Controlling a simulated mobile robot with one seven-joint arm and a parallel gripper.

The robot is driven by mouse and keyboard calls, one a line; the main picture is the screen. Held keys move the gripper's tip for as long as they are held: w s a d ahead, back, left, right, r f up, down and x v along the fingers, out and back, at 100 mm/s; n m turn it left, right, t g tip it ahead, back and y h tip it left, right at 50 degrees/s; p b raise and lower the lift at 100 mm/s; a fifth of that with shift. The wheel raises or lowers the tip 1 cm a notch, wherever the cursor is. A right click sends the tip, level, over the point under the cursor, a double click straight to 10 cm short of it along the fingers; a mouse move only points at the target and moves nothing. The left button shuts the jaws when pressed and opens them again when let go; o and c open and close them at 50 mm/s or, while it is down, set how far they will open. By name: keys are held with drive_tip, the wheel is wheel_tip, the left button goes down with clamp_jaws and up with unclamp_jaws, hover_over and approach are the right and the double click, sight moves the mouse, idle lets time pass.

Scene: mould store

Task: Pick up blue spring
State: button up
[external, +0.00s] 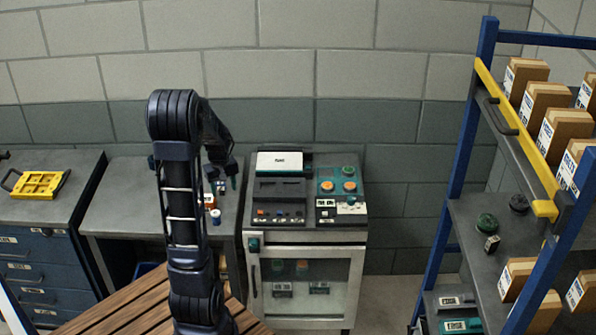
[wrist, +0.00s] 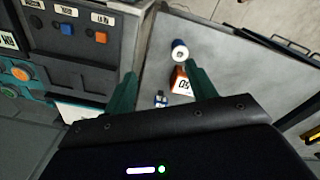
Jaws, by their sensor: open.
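My gripper (wrist: 162,84) is open, its two teal fingers apart with nothing held between them. It is above the grey bench (wrist: 160,50), and the external view also shows it (external: 224,182). A small blue and white round piece (wrist: 180,50) stands on the bench beyond the fingertips; it also shows in the external view (external: 215,216). A smaller blue and dark piece (wrist: 161,100) is between the fingers in the wrist view. I cannot tell for certain which of these is the blue spring.
An orange box with a white label (wrist: 181,82) stands between the two blue pieces, close to the right finger in the wrist view. A machine with buttons (external: 308,190) stands right of the bench. A blue shelf rack (external: 470,150) is at far right.

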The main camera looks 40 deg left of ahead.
drive_tip(key=a+f, duration=0.1)
drive_tip(key=s+a+f+n, duration=0.1)
drive_tip(key=a+f, duration=0.1)
drive_tip(key=a+f+n, duration=0.1)
drive_tip(key=a, duration=0.1)
drive_tip(key=shift+s+f+g, duration=0.2)
drive_tip(key=shift+s+g, duration=0.1)
drive_tip(key=shift+s, duration=0.1)
wheel_tip(320, 180, down, 5)
drive_tip(key=shift+f, duration=0.2)
drive_tip(key=shift+s+d+f, duration=0.1)
drive_tip(key=shift+d+f, duration=0.05)
drive_tip(key=shift+f, duration=1.2)
drive_tip(key=shift+d+f, duration=0.1)
drive_tip(key=shift+f, duration=1.2)
drive_tip(key=shift+c, duration=0.3)
drive_tip(key=c, duration=1)
